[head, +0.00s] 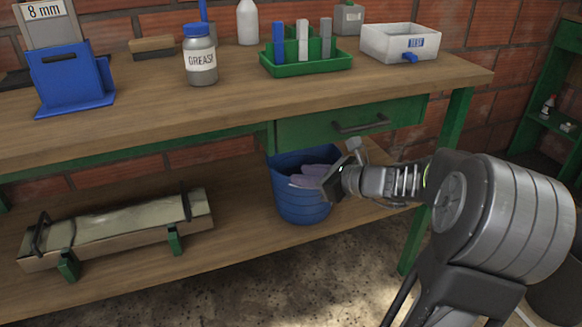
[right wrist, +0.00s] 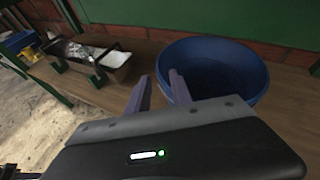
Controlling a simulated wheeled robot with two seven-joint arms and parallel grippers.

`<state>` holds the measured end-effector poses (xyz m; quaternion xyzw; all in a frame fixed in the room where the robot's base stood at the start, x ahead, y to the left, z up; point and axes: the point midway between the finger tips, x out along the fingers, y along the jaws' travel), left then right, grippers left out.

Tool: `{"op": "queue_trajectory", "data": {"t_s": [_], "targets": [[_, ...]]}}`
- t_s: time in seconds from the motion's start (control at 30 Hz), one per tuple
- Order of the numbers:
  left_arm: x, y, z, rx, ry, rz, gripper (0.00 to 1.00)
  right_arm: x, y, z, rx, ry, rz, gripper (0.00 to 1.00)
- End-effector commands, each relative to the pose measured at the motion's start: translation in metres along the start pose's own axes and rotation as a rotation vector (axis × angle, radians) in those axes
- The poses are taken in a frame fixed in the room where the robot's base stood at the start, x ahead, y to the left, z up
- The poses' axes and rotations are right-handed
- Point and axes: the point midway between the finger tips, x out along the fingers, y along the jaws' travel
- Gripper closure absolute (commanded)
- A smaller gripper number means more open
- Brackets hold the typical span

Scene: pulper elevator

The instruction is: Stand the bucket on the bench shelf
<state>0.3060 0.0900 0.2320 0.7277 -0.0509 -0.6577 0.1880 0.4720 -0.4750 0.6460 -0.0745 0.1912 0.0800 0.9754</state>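The blue bucket (head: 301,205) stands upright on the lower wooden shelf (head: 120,275) of the bench, below the green drawer. My right gripper (head: 312,176) reaches in from the right at the bucket's rim, and its purple-grey fingers show over the bucket's mouth. In the right wrist view the bucket (right wrist: 235,62) looks empty. There the fingers of the right gripper (right wrist: 160,82) are apart, one outside the rim and one over the inside, with a gap between them. Whether a finger touches the wall cannot be told. My left gripper is not in view.
A long wooden tray (head: 120,232) with green feet and dark handles lies left on the lower shelf. The bench top (head: 230,105) carries a grease jar (head: 200,58), green rack (head: 305,62), white bin (head: 400,45) and blue holder (head: 75,85). The drawer (head: 350,122) overhangs the bucket.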

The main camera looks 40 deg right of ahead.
Motion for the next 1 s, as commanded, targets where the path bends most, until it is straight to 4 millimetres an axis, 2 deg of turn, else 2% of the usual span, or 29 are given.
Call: {"op": "queue_trajectory", "data": {"t_s": [0.03,0.1,0.27,1.0], "targets": [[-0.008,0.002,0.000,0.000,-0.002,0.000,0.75,-0.011,-0.001,0.004,0.000,0.001,-0.002,0.73],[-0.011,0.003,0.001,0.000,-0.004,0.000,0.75,-0.022,-0.001,0.003,0.000,0.000,-0.001,0.73],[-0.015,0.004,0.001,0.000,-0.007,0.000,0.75,-0.035,0.000,0.001,0.000,0.000,0.000,0.73],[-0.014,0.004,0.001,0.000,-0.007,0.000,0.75,-0.035,0.000,0.000,0.000,0.000,0.001,0.73]]}}
